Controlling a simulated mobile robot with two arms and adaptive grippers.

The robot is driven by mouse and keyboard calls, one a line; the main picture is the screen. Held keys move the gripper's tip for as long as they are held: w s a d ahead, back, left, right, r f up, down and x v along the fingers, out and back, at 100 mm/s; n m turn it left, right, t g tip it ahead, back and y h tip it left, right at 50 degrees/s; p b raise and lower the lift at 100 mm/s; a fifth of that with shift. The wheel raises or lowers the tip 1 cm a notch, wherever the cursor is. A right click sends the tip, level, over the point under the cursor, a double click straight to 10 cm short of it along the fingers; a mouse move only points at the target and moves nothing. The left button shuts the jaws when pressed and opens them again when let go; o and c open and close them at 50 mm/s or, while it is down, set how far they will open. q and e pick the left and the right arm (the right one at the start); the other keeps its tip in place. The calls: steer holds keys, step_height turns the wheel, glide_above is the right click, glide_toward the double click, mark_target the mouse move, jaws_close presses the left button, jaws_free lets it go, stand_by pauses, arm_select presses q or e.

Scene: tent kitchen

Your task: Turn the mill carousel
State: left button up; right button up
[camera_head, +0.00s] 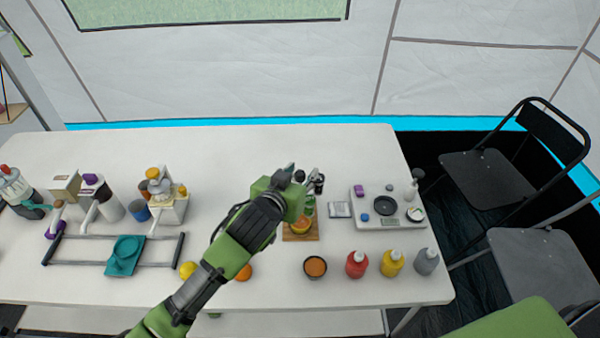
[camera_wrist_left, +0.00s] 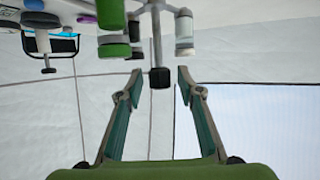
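The mill carousel stands on a square wooden base (camera_head: 301,238) on the white table, partly hidden behind my left gripper (camera_head: 312,176). Black-topped mills (camera_head: 320,184) and a green one (camera_head: 308,206) show beside the gripper. In the left wrist view the carousel appears upside down, with its metal post (camera_wrist_left: 156,40) ending in a black knob (camera_wrist_left: 160,78). My left gripper (camera_wrist_left: 159,74) is open, its two fingers apart on either side of the knob in that picture. I cannot tell whether either finger touches it. My right gripper is not in view.
A grey scale tray (camera_head: 370,220) stands right of the carousel. The table's back middle is clear.

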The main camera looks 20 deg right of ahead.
arm_select(q)
jaws_close()
steer(key=shift+a+m+g+h+p, duration=0.1)
steer(key=shift+m+g+h+p, duration=0.45)
steer(key=shift+p, duration=0.25)
steer(key=shift+m+g+h, duration=0.35)
steer(key=shift+m+h, duration=0.1)
steer(key=shift+m, duration=0.1)
steer(key=shift+f+m+g+h, duration=0.2)
steer(key=shift+m+g+h, duration=0.2)
steer(key=shift+m+g, duration=0.25)
steer(key=shift+s+m+g+h+b, duration=0.1)
steer(key=shift+m+g+h+b, duration=0.5)
steer(key=shift+b, duration=0.35)
steer(key=shift+r, duration=0.1)
jaws_free()
